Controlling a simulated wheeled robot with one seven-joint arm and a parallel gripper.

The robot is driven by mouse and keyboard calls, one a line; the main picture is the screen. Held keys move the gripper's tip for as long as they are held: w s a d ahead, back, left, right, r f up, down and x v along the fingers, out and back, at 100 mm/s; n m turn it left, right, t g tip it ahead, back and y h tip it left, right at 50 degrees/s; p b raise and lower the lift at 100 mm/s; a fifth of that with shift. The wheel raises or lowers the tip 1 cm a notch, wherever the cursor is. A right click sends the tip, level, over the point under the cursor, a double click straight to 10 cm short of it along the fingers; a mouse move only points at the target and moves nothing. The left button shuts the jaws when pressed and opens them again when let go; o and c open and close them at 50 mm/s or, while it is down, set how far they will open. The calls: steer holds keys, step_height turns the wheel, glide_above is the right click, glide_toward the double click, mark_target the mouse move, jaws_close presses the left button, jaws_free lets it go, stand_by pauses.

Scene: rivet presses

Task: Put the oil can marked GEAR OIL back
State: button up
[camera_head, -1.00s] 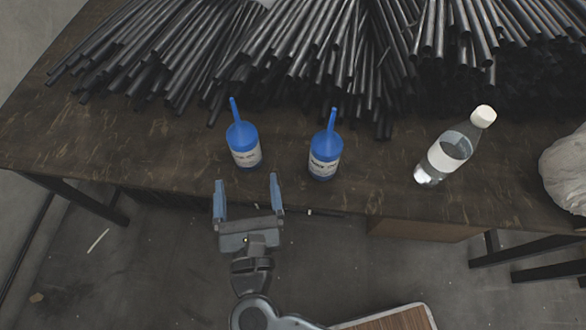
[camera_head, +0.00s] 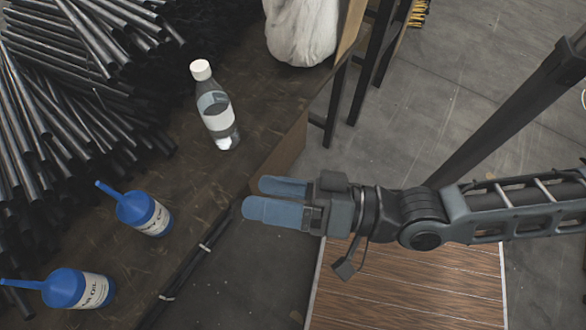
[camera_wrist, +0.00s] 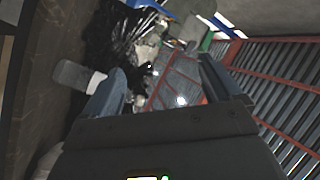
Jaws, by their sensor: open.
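Two blue oil cans with thin spouts and white labels stand on the dark workbench (camera_head: 185,185) in the head view. The lower-left can (camera_head: 62,288) has a label with letters like "OIL"; its first word is not clear. The other can (camera_head: 133,208) is farther up and right, its label too blurred to read. I cannot tell which one is GEAR OIL. My gripper (camera_head: 252,198) is open and empty, to the right of both cans, near the bench's edge and pointing left. Neither can shows clearly in the wrist view, where the fingers (camera_wrist: 160,85) are spread.
A clear bottle with a white cap (camera_head: 217,110) stands on the bench above my gripper. Black rods (camera_head: 70,60) are heaped at the upper left. A white sack (camera_head: 300,30) lies at the top. A red-framed rack (camera_wrist: 280,85) and black plastic bags (camera_wrist: 110,40) show in the wrist view.

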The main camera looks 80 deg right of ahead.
steer(key=s+d+r+n+g+h, duration=0.1)
steer(key=s+d+r+n+g, duration=0.1)
steer(key=s+n, duration=0.5)
steer(key=shift+d+r+n+g, duration=0.25)
steer(key=shift+d+n+g, duration=0.35)
steer(key=shift+n, duration=0.5)
steer(key=shift+s+a, duration=0.1)
steer(key=shift+c, duration=0.2)
